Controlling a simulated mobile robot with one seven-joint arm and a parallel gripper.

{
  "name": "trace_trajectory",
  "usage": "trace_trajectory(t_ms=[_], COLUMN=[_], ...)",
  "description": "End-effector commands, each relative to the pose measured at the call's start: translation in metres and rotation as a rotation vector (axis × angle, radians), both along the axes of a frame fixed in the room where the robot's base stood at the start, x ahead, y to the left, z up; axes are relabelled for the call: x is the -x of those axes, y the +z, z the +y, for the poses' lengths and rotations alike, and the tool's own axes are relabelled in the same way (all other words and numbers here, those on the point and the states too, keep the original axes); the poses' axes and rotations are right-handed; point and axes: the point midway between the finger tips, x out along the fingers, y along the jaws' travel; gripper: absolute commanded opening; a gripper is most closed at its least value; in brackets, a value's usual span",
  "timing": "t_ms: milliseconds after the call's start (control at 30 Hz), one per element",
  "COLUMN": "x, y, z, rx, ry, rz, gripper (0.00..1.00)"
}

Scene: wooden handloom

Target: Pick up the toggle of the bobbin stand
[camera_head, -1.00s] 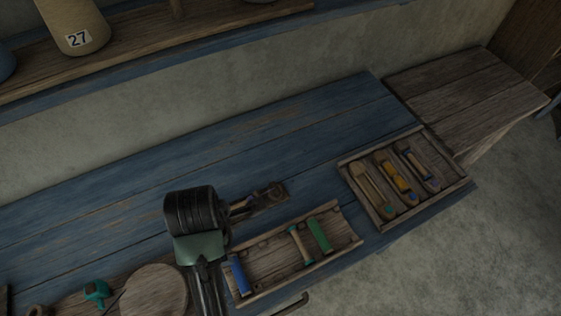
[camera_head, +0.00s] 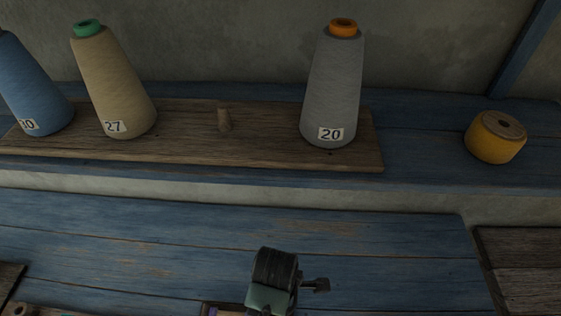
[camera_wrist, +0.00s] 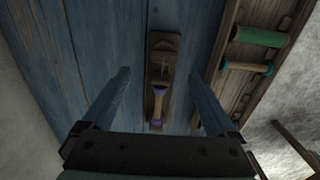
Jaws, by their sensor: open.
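In the wrist view, a small dark wooden base (camera_wrist: 163,43) lies on the blue bench top. A slim wooden piece with purple ends (camera_wrist: 159,92) rests along it, seemingly the toggle. My gripper (camera_wrist: 160,76) is open, its two fingers apart on either side of the base and the slim piece. Nothing is held. I cannot tell the height of the fingertips above the base.
In the wrist view, a wooden tray (camera_wrist: 222,88) with a green bobbin (camera_wrist: 262,37) and a teal-ended one (camera_wrist: 246,66) lies close right. In the head view, a shelf board (camera_head: 190,150) bears numbered yarn cones; a yellow spool (camera_head: 495,138) stands right. The blue bench (camera_head: 150,235) is largely clear.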

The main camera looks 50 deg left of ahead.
Motion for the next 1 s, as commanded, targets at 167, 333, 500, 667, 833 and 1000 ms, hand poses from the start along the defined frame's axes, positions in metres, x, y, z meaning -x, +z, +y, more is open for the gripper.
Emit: trace_trajectory(t_ms=[167,333,500,667,833,1000], x=[0.000,0.002,0.004,0.003,0.003,0.003], y=[-0.017,-0.032,-0.058,-0.069,-0.070,-0.070], z=[0.000,-0.005,-0.008,-0.008,-0.008,-0.008], rx=[0.000,0.002,0.001,-0.001,-0.002,-0.002], ry=[-0.001,-0.001,-0.001,-0.002,-0.002,-0.002], rz=[0.000,0.003,0.002,-0.001,-0.001,-0.001], gripper=[0.93,0.93,0.93,0.93,0.93,0.73])
